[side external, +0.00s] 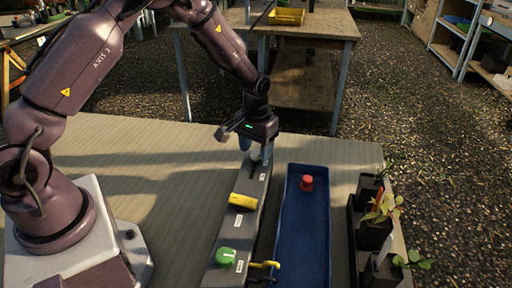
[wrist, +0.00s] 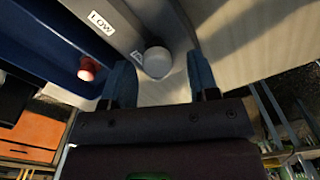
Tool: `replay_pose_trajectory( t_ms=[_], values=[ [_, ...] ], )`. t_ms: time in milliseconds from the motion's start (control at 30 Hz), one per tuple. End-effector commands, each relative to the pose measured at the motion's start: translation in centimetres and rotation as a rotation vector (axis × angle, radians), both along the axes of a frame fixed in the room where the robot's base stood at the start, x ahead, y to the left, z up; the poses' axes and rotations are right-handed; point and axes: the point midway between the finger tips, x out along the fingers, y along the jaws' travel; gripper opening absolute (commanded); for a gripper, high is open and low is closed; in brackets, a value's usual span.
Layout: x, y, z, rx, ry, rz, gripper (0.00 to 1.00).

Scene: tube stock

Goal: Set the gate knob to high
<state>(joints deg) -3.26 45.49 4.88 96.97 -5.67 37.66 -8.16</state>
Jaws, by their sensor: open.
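A grey control panel (side external: 236,228) runs along the bench and carries several controls. At its far end is a pale round knob (wrist: 157,61), partly hidden by my gripper in the side view. A white label reading LOW (wrist: 100,22) is beside it in the wrist view. A yellow knob (side external: 243,201) sits mid-panel and a round green knob (side external: 226,256) at the near end; their small labels are unreadable. I cannot tell by name which is the gate knob. My gripper (side external: 256,148) points down at the far end, open, its blue fingers on either side of the pale knob; contact is unclear.
A long blue tray (side external: 281,245) lies right of the panel, with a red knob-like piece (side external: 306,183) in it. A dark planter (side external: 369,235) with seedlings stands at the right edge. A yellow lever (side external: 265,265) juts out near the green knob. The bench left of the panel is clear.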

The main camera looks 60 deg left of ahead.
Motion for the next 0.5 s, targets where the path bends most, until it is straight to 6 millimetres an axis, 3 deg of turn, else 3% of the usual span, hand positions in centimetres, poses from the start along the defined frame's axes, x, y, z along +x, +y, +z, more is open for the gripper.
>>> replay_pose_trajectory(
  t_ms=[167,500],
  values=[
    [0.1,0.0,2.5,0.000,-0.004,0.000,0.55],
    [0.1,0.0,9.9,0.001,-0.007,0.000,0.55]
  ],
)
